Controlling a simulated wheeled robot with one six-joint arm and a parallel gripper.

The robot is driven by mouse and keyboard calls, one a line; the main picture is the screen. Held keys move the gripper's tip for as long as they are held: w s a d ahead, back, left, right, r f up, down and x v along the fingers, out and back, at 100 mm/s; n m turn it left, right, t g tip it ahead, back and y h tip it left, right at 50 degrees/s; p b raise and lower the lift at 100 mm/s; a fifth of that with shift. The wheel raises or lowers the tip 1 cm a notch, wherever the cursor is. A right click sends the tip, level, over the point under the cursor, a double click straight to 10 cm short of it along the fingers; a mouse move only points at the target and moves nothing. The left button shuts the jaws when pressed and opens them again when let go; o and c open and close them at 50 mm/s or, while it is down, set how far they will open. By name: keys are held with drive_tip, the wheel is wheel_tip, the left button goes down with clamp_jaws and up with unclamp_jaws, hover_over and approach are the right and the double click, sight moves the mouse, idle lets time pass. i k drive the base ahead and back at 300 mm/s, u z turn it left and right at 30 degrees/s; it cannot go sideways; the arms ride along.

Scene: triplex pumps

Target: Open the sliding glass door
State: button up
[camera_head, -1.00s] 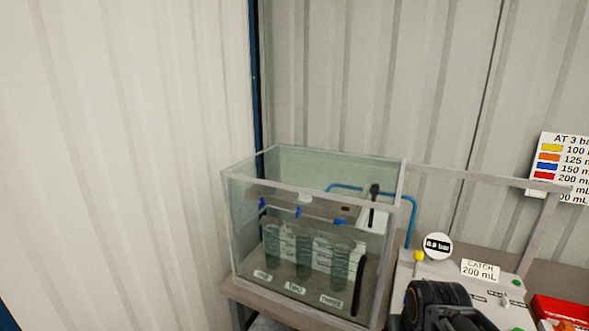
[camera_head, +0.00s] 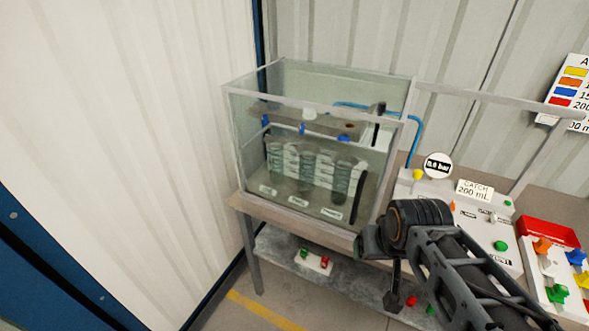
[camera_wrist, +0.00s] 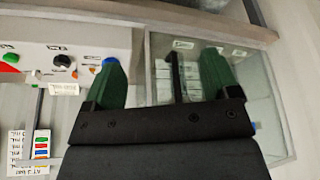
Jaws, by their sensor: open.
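The glass case (camera_head: 232,120) stands on the bench, with a pale frame and clear panes. Its front sliding door (camera_head: 300,125) looks shut. A black vertical handle (camera_head: 357,196) is at the door's lower right. My gripper is open in the wrist view (camera_wrist: 160,58), with two green fingers spread apart. The handle also shows there as a dark bar (camera_wrist: 177,76) between the fingers in the picture. I cannot tell how far the fingers are from it; no contact is visible. In the head view my arm reaches in from the lower right, hiding the fingertips.
Tubes (camera_head: 305,170) stand inside the case. A lower shelf (camera_head: 290,250) holds small items. A white wall closes off the left.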

sight(400, 124)
drive_tip(key=z, duration=1.65)
drive_tip(key=k, duration=1.2)
drive_tip(key=u, duration=1.75)
drive_tip(key=i, duration=0.5)
drive_tip(key=z, duration=0.1)
